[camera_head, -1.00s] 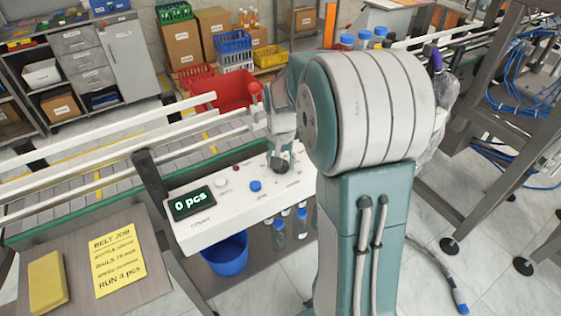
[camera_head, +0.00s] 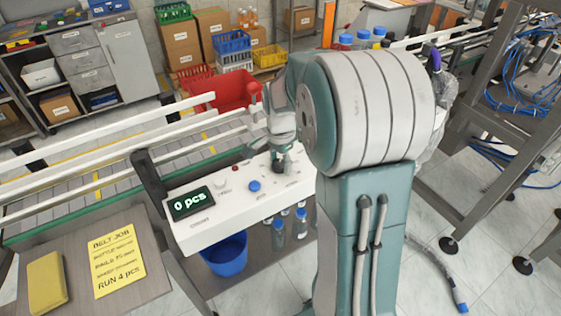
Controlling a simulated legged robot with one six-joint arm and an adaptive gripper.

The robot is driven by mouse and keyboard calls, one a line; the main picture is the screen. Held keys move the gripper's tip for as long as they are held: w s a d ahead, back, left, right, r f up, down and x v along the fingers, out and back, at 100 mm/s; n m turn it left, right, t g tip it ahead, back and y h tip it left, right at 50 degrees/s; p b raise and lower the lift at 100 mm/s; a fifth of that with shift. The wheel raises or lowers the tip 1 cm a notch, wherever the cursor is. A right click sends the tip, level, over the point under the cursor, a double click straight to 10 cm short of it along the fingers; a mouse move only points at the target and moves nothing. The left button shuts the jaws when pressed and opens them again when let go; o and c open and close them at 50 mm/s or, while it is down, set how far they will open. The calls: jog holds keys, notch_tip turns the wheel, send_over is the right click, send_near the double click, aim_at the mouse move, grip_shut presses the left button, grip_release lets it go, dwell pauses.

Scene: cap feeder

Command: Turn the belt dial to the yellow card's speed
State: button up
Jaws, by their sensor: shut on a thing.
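The white control panel (camera_head: 225,214) stands in the middle, with a lit display (camera_head: 190,203) reading "0 pcs". It carries a white knob (camera_head: 222,184), a small red button (camera_head: 235,168) and a blue knob (camera_head: 254,186). My gripper (camera_head: 278,164) points down at the panel's right part and is shut on a dark knob there, likely the belt dial, mostly hidden by the fingers. The dial's marks are too small to read. The yellow card (camera_head: 116,262) lies on the grey table at lower left. Its heading reads "BELT JOB" and its last line "RUN 4 pcs"; its speed line is too small to read.
White guide rails (camera_head: 110,150) run behind the panel. A yellow block or pad (camera_head: 46,283) lies beside the card. A blue bucket (camera_head: 226,256) and several blue-capped bottles (camera_head: 279,235) are below the panel. A red bin (camera_head: 232,90) stands behind the rails.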

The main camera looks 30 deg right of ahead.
aim_at(279, 163)
jog(key=shift+a+m, duration=0.1)
jog(key=shift+m, duration=0.3)
jog(key=o, duration=1.1)
jog(key=shift+o, duration=0.2)
notch_tip(279, 163, up, 12)
jog(key=shift+w, duration=0.15)
jog(key=shift+a+f, duration=0.1)
